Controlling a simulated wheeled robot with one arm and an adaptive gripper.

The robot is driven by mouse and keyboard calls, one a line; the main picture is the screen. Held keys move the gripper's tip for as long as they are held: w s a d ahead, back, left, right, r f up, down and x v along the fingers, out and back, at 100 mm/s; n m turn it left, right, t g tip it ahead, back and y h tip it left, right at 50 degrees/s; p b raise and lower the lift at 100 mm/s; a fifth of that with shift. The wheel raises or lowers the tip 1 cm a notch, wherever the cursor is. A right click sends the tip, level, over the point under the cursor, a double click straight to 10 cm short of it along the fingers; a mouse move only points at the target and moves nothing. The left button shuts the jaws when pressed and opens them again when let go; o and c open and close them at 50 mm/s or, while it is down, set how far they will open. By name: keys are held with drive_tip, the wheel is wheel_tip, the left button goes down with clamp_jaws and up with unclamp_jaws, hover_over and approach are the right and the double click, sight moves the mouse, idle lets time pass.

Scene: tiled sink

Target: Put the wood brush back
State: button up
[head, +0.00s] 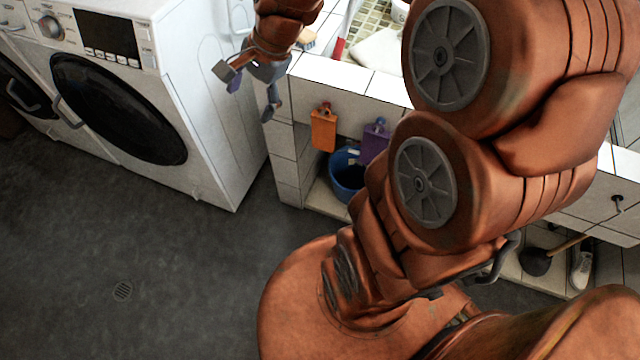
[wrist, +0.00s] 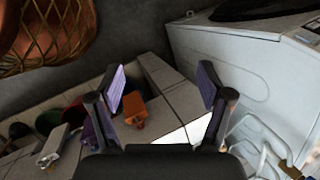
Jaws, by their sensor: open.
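A small tan, wood-coloured piece (head: 307,39) lies on the white tiled ledge just right of my wrist in the head view. It may be the wood brush, but my arm partly hides it and I cannot tell its shape. My gripper (head: 250,90) hangs open and empty near the ledge's left corner, beside the washing machine. In the wrist view my gripper (wrist: 162,80) has its two fingers wide apart with nothing between them. A tan object (wrist: 290,169) shows at the lower right there, too cut off to identify.
A washing machine (head: 190,90) stands to the left. A plunger (head: 538,262) stands under the sink at right. The floor (head: 130,230) is clear at left.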

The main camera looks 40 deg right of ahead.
drive_tip(key=s+a+f+n+g+h, duration=0.1)
drive_tip(key=s+f+n+g+h, duration=0.1)
drive_tip(key=s+n, duration=1.2)
drive_tip(key=s+g+h, duration=0.1)
drive_tip(key=s+g, duration=0.1)
drive_tip(key=s, duration=0.7)
drive_tip(key=shift+a+n+h, duration=0.15)
drive_tip(key=shift+n+h, duration=0.15)
drive_tip(key=shift+h, duration=0.1)
wheel_tip(320, 180, up, 6)
drive_tip(key=p, duration=0.6)
drive_tip(key=shift+r, duration=0.2)
drive_tip(key=shift+f, duration=0.1)
